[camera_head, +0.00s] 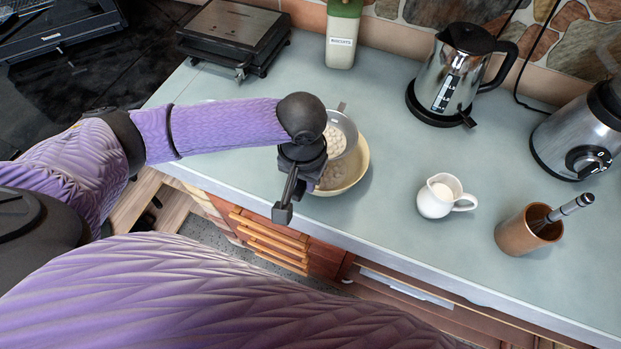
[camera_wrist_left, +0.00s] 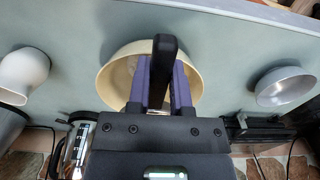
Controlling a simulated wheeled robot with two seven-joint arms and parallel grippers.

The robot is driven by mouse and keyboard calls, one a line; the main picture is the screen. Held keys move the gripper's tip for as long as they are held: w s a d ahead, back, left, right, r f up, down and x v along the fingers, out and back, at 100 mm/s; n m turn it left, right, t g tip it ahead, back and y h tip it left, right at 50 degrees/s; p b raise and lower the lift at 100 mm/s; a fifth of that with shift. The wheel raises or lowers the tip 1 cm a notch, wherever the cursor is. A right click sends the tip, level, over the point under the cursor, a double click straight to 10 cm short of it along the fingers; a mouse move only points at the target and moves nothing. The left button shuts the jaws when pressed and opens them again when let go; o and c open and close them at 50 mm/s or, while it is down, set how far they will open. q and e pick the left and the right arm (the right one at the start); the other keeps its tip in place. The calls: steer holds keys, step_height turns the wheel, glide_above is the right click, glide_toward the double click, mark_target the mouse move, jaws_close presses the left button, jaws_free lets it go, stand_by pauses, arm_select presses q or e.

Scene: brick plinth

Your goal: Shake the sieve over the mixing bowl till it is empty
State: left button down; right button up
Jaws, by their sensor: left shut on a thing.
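My left gripper (camera_head: 293,186) is shut on the sieve's dark handle (camera_head: 282,213); the handle also shows between the fingers in the left wrist view (camera_wrist_left: 165,60). The grey metal sieve (camera_head: 352,128) is held above the far part of the mixing bowl and has pale round lumps in it. The gripper partly hides the sieve in the head view, and I cannot make it out in the wrist view. The cream mixing bowl (camera_head: 360,170) stands on the counter; it also shows below the gripper in the wrist view (camera_wrist_left: 108,84). My right gripper is out of view.
A white jug (camera_head: 436,203) and a brown pot with a utensil (camera_head: 522,232) stand to the right. A kettle (camera_head: 452,75), green-lidded canister (camera_head: 342,40), blender (camera_head: 575,140) and grill (camera_head: 232,32) line the back. A grey bowl (camera_wrist_left: 285,88) shows in the wrist view.

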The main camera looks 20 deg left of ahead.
arm_select(q)
steer(key=shift+d, duration=0.4)
steer(key=shift+a, duration=0.4)
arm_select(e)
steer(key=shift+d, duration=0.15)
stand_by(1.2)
